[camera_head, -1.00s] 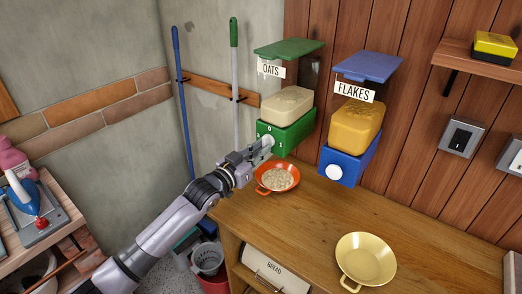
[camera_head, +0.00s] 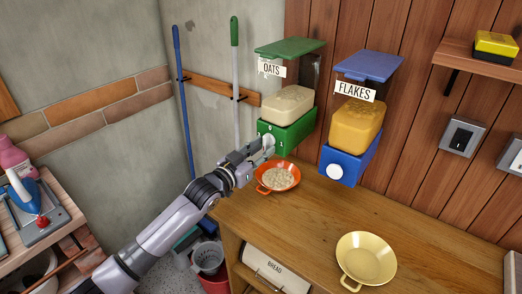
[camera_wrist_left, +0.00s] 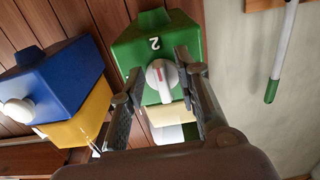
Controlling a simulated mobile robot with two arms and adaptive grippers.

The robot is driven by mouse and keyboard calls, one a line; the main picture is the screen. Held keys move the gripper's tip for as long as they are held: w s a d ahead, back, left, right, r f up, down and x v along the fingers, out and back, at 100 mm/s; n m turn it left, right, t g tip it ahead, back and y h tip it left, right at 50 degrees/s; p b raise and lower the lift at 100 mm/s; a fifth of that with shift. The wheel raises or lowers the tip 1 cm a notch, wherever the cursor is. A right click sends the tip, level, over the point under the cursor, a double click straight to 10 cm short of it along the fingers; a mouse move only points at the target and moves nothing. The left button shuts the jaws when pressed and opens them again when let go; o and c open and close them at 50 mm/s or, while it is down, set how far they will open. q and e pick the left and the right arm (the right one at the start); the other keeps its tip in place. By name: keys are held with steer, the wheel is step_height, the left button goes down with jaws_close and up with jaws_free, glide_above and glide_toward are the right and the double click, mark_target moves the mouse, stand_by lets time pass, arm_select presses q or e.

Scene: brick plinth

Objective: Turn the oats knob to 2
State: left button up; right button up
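The green oats dispenser (camera_head: 290,132) hangs on the wood wall under the OATS sign (camera_head: 271,69). Its round white knob (camera_head: 268,143) is on the front and also shows in the left wrist view (camera_wrist_left: 161,82). There the knob's red mark points up toward the digit 2 (camera_wrist_left: 154,44). My left gripper (camera_head: 258,149) is at the knob. In the wrist view its fingers (camera_wrist_left: 160,72) stand apart on either side of the knob, with narrow gaps, and look open. My right gripper is out of view.
An orange pan (camera_head: 264,189) holding oats stands on the counter (camera_head: 320,215) below the dispenser. The blue flakes dispenser (camera_head: 345,165) hangs to the right. A yellow pan (camera_head: 366,258) stands farther front on the counter, with clear wood between the pans.

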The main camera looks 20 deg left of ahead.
arm_select(q)
steer(key=v, duration=1.2)
